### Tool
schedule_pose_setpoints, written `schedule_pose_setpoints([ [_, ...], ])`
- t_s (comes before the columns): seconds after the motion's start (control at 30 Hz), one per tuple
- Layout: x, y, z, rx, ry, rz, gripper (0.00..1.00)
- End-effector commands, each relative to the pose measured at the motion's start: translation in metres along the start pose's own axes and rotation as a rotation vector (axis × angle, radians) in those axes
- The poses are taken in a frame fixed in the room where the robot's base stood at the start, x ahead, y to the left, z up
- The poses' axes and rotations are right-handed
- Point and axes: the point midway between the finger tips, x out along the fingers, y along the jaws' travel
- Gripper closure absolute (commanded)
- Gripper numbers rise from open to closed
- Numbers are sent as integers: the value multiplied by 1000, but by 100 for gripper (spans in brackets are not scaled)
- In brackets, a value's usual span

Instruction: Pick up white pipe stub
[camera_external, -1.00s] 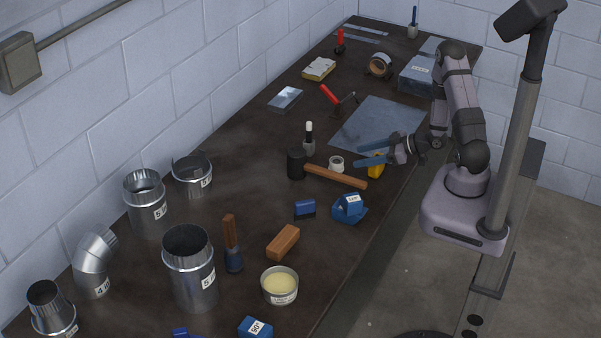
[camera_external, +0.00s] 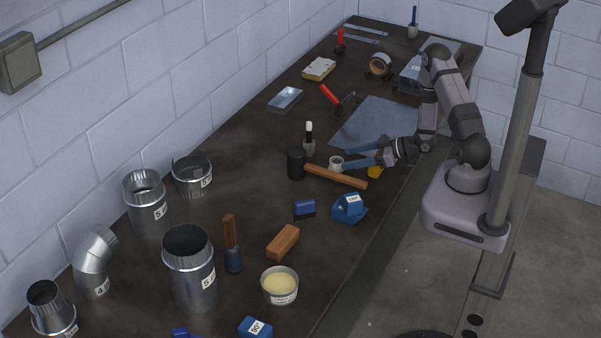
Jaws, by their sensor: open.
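The white pipe stub (camera_external: 336,162) is a short white ring on the dark bench, between the mallet and the metal sheet. My gripper (camera_external: 347,155) has two blue fingers pointing left, spread apart and open. The fingertips are right at the stub, and it shows between or just in front of them. I cannot tell whether the fingers touch it or how high they are above the bench. Part of the stub's right side is hidden by a finger.
A mallet (camera_external: 336,177) lies just in front of the stub. A white-capped bottle (camera_external: 309,139) stands to the left. A yellow object (camera_external: 376,171) sits under my gripper. A metal sheet (camera_external: 372,126) lies behind.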

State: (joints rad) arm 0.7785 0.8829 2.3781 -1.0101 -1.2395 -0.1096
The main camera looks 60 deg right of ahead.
Motion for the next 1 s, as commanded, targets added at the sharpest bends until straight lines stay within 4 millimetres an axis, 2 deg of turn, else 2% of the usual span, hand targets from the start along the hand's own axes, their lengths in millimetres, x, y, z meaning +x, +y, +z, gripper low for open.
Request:
schedule_pose_setpoints([
  [0.23, 26, 0, -1, -1, 0, -3, 43],
  [0.57, 31, 1, 0, 0, 0, 0, 43],
  [0.77, 31, 1, 0, 0, 0, 0, 88],
  [1.0, 31, 1, 0, 0, 1, 0, 88],
])
